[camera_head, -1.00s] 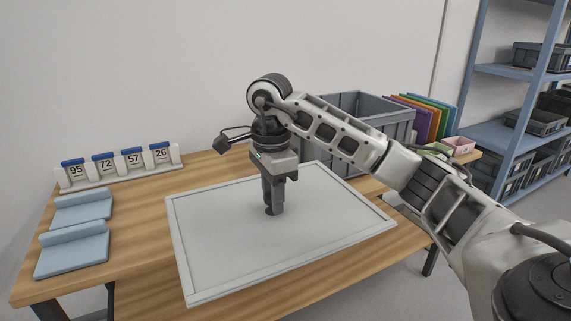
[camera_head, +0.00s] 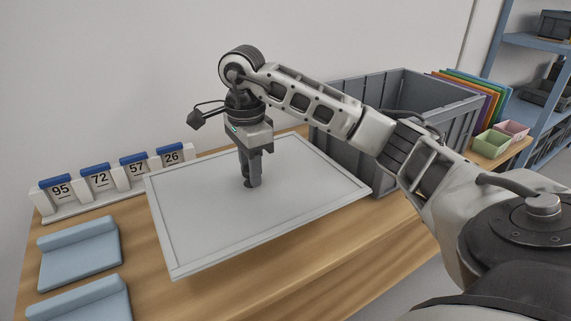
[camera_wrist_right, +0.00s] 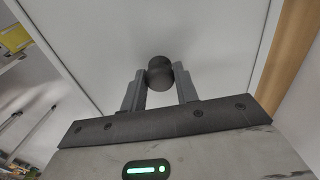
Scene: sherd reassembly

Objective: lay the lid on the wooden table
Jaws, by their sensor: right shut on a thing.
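The lid (camera_head: 200,225) is a flat, light grey rectangular panel with a raised rim and a small dark knob (camera_wrist_right: 160,72). My right gripper (camera_head: 251,185) points down and is shut on the knob at the lid's middle. The lid is about level and lies over the wooden table (camera_head: 330,244), seemingly a little above it; the head view does not clearly show whether they touch. The lid hides much of the tabletop. The wrist view shows both fingers on the knob and a strip of wood beside the lid's rim. My left gripper is not in view.
Number stands (camera_head: 118,182) are at the back left, close to the lid's edge. Blue rests (camera_head: 78,250) lie at the left. A grey crate (camera_head: 440,125) stands at the right, close to the lid. Small bins (camera_head: 490,144) are beyond it. Bare wood shows in front.

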